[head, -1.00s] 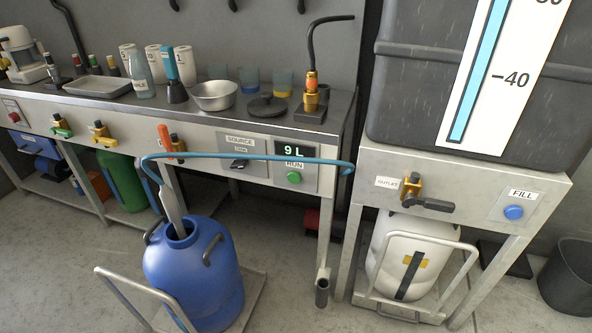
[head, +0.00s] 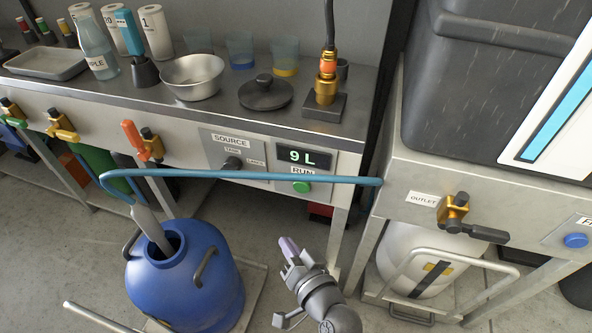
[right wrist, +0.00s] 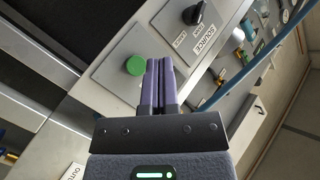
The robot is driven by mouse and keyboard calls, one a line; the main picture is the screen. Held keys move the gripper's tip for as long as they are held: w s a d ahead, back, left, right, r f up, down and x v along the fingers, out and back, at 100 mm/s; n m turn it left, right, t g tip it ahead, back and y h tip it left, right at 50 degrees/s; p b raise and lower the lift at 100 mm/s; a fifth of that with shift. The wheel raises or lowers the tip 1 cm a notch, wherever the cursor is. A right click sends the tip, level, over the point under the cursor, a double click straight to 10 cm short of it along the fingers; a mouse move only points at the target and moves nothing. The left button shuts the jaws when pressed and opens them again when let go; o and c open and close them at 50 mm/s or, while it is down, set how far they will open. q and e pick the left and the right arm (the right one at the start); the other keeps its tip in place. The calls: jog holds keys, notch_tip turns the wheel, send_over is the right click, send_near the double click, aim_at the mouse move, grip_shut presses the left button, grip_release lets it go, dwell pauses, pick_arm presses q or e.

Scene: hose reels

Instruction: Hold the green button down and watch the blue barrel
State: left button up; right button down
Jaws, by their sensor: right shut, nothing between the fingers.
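The green button (head: 301,187) sits under the RUN label and the display (head: 303,156) that reads 9 L, on the bench front. It also shows in the right wrist view (right wrist: 136,65), just left of my fingertips. My right gripper (head: 289,248) is shut and empty, below the button in the head view and apart from it. Its two purple fingers (right wrist: 158,62) lie together. The blue barrel (head: 190,280) stands open on a cart on the floor, with a grey nozzle (head: 151,228) in its mouth. The level inside it is hidden. My left gripper is not in view.
A blue hose (head: 240,175) crosses in front of the panel, just above the button. The SOURCE knob (head: 232,163) is left of the display. The OUTLET valve (head: 455,212) and a white barrel (head: 425,256) are at the right. The bench edge overhangs the panel.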

aim_at(301, 187)
pick_arm(q)
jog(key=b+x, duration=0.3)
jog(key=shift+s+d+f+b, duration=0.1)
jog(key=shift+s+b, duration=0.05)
jog(key=shift+b, duration=0.2)
pick_arm(e)
jog(key=w+d+r, duration=0.1)
jog(key=w+d, duration=0.1)
jog(key=w, duration=0.7)
jog(key=shift+w+r, duration=0.15)
jog(key=shift+w, duration=0.1)
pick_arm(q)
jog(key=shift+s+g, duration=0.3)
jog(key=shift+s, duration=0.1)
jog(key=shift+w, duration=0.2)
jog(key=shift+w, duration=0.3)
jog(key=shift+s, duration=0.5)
pick_arm(e)
jog(key=shift+w+d, duration=0.1)
